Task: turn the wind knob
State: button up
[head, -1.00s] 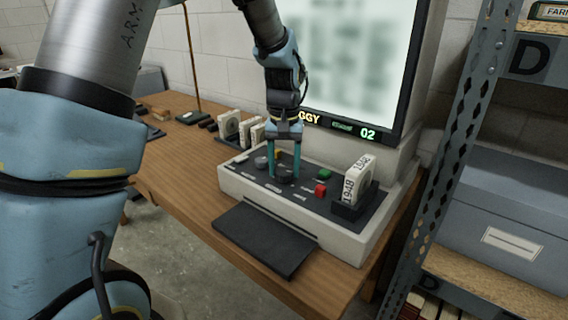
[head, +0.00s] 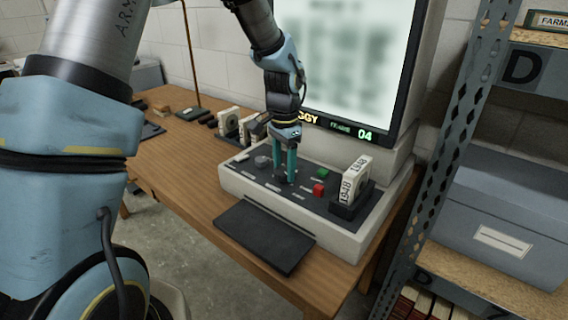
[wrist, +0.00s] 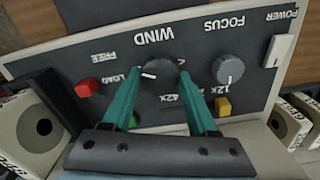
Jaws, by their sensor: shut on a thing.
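The wind knob (wrist: 157,68) is a dark round knob with a white pointer mark, under the word WIND on the reader's dark control panel (wrist: 190,52). In the wrist view the mark points to the left. My gripper (wrist: 159,76) has its two teal fingers on either side of the knob, shut on it. In the head view my gripper (head: 285,174) points straight down at the panel, and the fingers mostly hide the knob. The reader's screen (head: 345,50) is lit, its page blurred, with a green 04 (head: 365,135) below it.
The grey focus knob (wrist: 231,68) and a yellow button (wrist: 223,106) sit close beside my fingers. A red button (wrist: 87,88) and a white power switch (wrist: 281,48) are farther off. A box marked 1948 (head: 353,182) stands at the panel's right. A metal shelf (head: 440,150) stands right of the desk.

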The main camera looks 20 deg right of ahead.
aim_at(284, 170)
jog(key=shift+m, duration=0.5)
jog(key=o, duration=1.4)
jog(key=shift+c, duration=0.2)
notch_tip(284, 170, up, 11)
jog(key=b, duration=0.1)
jog(key=shift+f, duration=0.15)
